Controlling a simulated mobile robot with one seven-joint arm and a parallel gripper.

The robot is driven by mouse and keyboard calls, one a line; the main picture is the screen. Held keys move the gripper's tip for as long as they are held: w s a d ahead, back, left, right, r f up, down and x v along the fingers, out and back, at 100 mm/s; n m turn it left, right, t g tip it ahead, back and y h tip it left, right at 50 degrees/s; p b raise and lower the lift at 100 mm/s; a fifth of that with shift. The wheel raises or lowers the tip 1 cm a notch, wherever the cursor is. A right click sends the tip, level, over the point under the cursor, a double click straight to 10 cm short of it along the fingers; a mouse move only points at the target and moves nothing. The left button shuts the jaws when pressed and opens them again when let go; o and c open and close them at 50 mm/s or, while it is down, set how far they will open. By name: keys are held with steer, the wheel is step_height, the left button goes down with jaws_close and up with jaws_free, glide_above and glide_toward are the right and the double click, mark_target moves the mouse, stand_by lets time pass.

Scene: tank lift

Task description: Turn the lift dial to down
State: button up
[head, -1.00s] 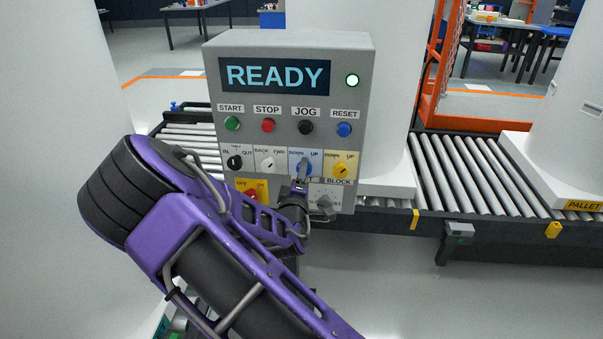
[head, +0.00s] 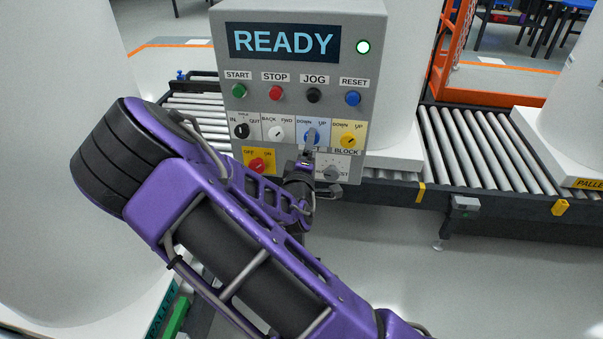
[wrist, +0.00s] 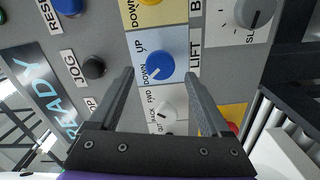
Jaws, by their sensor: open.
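The lift dial is a blue knob (head: 311,135) on a light-blue plate marked DOWN and UP, on the grey control panel (head: 222,60). In the wrist view the lift dial (wrist: 160,62) sits between my two fingers, with clear space on both sides. A small white mark on it points to the lower left, towards the DOWN label. My gripper (head: 307,160) is at the panel just below the dial. In the wrist view my gripper (wrist: 160,76) is open and straddles the dial. I cannot tell the exact distance to the panel face.
A yellow dial (head: 348,140) is right of the lift dial, a white one (head: 276,133) left. A red dial (head: 257,164) and a grey dial (head: 331,173) lie below. The display (head: 284,42) reads READY. A roller conveyor (head: 465,145) runs behind.

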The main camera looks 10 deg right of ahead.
steer(key=p+v, duration=0.3)
steer(key=v, duration=1.2)
